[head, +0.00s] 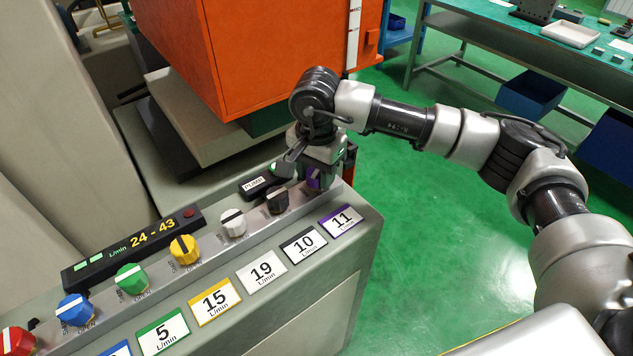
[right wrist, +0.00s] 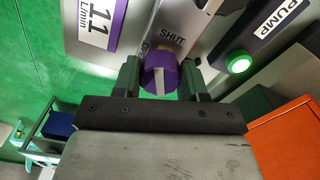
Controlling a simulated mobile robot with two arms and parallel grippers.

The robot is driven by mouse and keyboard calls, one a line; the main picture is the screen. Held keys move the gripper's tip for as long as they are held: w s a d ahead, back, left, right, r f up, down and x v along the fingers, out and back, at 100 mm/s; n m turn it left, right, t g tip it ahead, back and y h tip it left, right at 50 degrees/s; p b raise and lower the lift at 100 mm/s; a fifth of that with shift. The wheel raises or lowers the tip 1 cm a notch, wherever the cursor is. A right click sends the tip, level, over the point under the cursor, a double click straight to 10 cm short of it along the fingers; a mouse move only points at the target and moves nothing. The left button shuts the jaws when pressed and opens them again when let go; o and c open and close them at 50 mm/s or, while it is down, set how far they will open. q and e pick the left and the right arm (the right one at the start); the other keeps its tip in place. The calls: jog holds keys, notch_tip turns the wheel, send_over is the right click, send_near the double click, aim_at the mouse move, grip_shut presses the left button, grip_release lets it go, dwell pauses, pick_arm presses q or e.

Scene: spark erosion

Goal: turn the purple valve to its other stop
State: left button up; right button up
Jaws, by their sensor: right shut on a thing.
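The purple valve (head: 315,183) is the last knob at the right end of the panel's knob row, above the purple-edged label reading 11 L/min (head: 341,220). My right gripper (head: 316,176) is over it from above and hides part of it. In the right wrist view the purple valve (right wrist: 160,77) sits between the two fingers of my right gripper (right wrist: 160,80), which is shut on it. A pale stripe on the knob runs up and down in that view. The words SHUT and OPEN show beside the knob, OPEN partly hidden. My left gripper is out of view.
Black (head: 277,200), white (head: 232,222), yellow (head: 184,249), green (head: 130,278), blue (head: 74,310) and red (head: 15,341) knobs line the panel. A display (head: 135,245) reads 24 - 43 L/min. A PUMP box (head: 258,183) has a lit green button (right wrist: 239,65). An orange cabinet (head: 265,50) stands behind.

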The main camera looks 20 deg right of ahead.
aim_at(316, 172)
jog(key=m+b, duration=0.2)
jog(key=m, duration=0.1)
jog(key=shift+f+b, duration=0.1)
jog(key=shift+b, duration=0.2)
jog(key=shift+m+b, duration=0.75)
jog(key=shift+m, duration=0.75)
jog(key=shift+r, duration=0.2)
jog(key=o, duration=0.9)
jog(key=shift+o, duration=0.2)
notch_tip(316, 172, up, 11)
jog(key=b, duration=0.1)
jog(key=shift+f, duration=0.15)
